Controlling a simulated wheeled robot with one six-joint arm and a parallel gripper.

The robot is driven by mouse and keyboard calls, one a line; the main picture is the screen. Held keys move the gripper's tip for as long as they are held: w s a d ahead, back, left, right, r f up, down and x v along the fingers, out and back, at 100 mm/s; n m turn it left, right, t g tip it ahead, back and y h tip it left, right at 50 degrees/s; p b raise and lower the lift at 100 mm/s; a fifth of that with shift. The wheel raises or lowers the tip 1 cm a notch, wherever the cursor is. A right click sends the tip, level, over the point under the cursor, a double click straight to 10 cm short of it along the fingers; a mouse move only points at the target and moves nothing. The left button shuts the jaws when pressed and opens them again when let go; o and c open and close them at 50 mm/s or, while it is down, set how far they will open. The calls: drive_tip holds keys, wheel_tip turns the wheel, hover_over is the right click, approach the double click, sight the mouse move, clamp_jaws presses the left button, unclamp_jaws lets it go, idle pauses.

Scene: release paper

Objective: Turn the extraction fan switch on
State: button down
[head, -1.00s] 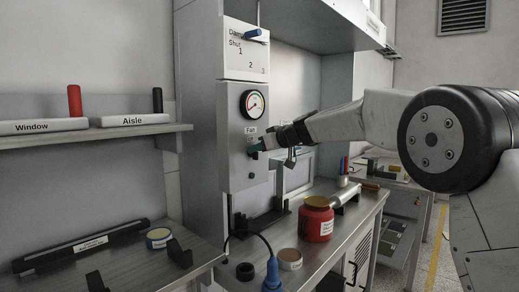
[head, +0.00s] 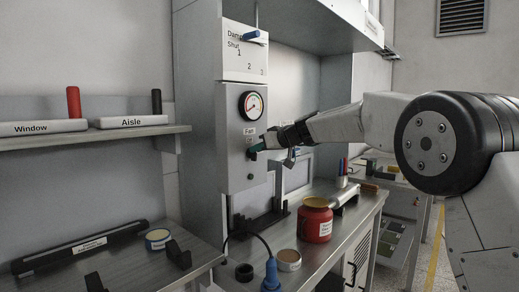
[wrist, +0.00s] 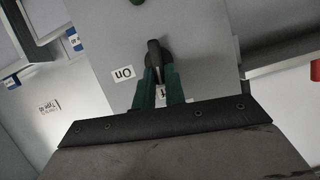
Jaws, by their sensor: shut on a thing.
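The fan switch is a dark knob (wrist: 153,55) on the grey control panel (head: 231,172), under a "Fan" label (head: 249,130). In the wrist view my gripper's green fingers (wrist: 158,82) are shut on the knob, one on each side. An "On" label (wrist: 122,73) lies left of the knob there, and another label shows partly between the fingers. In the head view my gripper (head: 254,151) reaches the panel from the right and hides most of the switch.
A round gauge (head: 252,105) sits above the switch. A damper plate (head: 240,62) with a blue handle is higher up. A red jar (head: 315,222) and a tin (head: 288,260) stand on the bench below. A shelf (head: 165,130) is at left.

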drive_tip(key=shift+w+d+f+m+g+y, duration=0.15)
drive_tip(key=shift+f+m+g+y, duration=0.6)
drive_tip(key=shift+m, duration=1.3)
drive_tip(key=shift+w+d+f+m+g+y, duration=0.1)
drive_tip(key=shift+w+m+g+y, duration=0.2)
drive_tip(key=shift+m+y, duration=1.4)
drive_tip(key=shift+w+d+f+m+g+y, duration=0.15)
drive_tip(key=shift+f+m+g+y, duration=0.35)
drive_tip(key=shift+m, duration=1.95)
drive_tip(key=shift+a+r, duration=0.1)
drive_tip(key=c, duration=1.5)
unclamp_jaws()
drive_tip(key=shift+o, duration=0.2)
drive_tip(key=shift+a, duration=0.25)
drive_tip(key=v, duration=0.8)
drive_tip(key=shift+d, duration=0.3)
